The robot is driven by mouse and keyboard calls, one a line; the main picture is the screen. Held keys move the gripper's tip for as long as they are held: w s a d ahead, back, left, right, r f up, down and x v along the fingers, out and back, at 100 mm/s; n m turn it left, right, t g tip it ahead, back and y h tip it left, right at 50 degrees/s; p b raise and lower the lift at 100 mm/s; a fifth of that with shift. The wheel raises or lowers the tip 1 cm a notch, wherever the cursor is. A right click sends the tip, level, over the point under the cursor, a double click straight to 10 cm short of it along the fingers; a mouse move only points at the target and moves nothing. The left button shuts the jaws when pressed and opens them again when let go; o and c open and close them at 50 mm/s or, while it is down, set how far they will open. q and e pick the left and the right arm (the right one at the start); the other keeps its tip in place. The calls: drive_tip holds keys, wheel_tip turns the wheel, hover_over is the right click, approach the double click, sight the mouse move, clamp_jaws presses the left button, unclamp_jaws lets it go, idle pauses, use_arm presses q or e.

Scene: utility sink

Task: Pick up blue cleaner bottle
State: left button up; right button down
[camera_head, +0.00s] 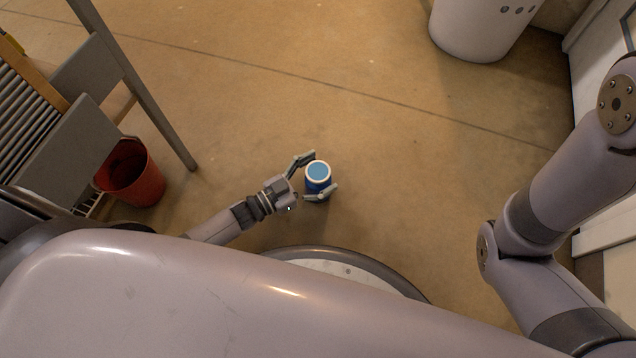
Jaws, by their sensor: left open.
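The blue cleaner bottle (318,174) stands upright on the floor near the middle of the head view, seen from above, with a white rim around a blue top. My left gripper (316,176) reaches it from the left. Its fingers are open, one at the bottle's upper left side and one across its lower side. The bottle is between them; I cannot tell whether either finger touches it. My right arm (566,190) is at the right, and its gripper is out of view.
A red bucket (132,174) stands at the left beside a grey-legged rack (128,80). A white bin (470,28) stands at the top right. White cabinets line the right edge. The floor around the bottle is clear.

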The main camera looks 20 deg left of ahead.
use_arm(q)
drive_tip(key=shift+c, duration=0.4)
clamp_jaws()
idle(0.7)
